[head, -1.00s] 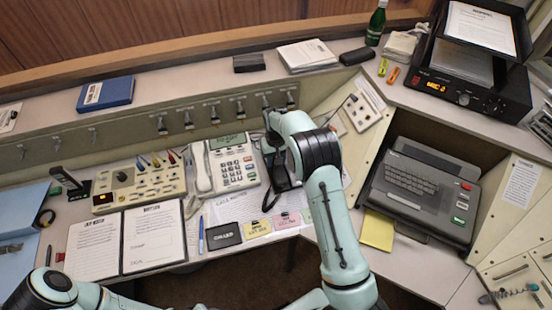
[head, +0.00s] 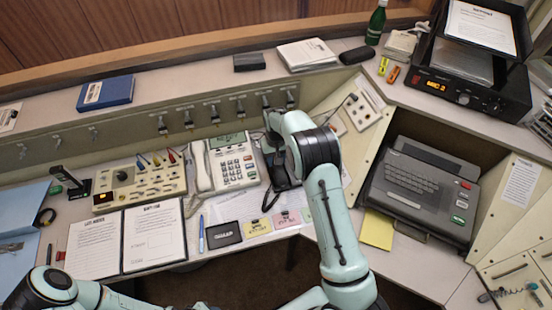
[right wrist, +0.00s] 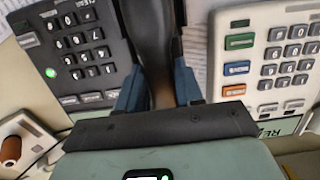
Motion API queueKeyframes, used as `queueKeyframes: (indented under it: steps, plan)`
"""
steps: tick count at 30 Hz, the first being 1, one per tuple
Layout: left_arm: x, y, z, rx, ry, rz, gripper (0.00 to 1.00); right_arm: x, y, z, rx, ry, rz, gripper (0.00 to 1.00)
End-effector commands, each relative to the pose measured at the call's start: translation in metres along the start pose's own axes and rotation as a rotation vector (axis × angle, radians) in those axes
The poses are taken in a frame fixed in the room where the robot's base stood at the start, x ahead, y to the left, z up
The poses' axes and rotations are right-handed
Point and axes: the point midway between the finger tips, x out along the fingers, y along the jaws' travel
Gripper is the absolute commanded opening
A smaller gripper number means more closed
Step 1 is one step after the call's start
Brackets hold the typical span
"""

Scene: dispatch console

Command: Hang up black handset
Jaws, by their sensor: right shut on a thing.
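The black handset (right wrist: 150,35) runs between the blue fingers of my right gripper (right wrist: 158,82) in the right wrist view, and the gripper is shut on it. The black phone's keypad base (right wrist: 75,45), with a lit green light, lies just left of the handset in that view. In the head view the black phone (head: 283,180) is partly covered by my right arm, and its dark cord loops at the front. I cannot tell whether the handset touches its cradle. My left arm shows at the lower left of the head view, but its gripper is out of view.
A white phone (head: 232,160) stands close beside the black one. A switch panel (head: 140,185) and two clipboards (head: 153,237) lie farther left. Small cards and a black pad (head: 223,235) lie in front. A grey keyboard terminal (head: 420,190) is at the right.

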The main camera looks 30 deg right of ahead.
Motion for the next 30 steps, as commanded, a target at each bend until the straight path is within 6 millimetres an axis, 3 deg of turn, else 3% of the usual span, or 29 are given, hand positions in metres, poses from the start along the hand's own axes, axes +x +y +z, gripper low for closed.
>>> queueKeyframes:
  steps: [26, 27, 29, 30]
  plan:
    - [-0.0019, 0.0012, -0.0015, 0.001, 0.002, 0.001, 0.43, 0.0059, -0.0005, -0.0012, 0.0, 0.0, 0.0, 0.0]
    - [-0.0018, 0.0012, -0.0015, 0.001, 0.002, 0.001, 0.43, 0.0058, -0.0005, -0.0013, 0.0, 0.0, 0.0, 0.46]
    - [-0.0018, 0.0012, -0.0015, 0.001, 0.002, 0.001, 0.43, 0.0057, -0.0004, -0.0012, 0.0, 0.0, 0.0, 0.65]
    - [-0.0018, 0.0012, -0.0015, 0.001, 0.002, 0.001, 0.43, 0.0057, -0.0004, -0.0012, 0.0, 0.0, 0.0, 0.66]
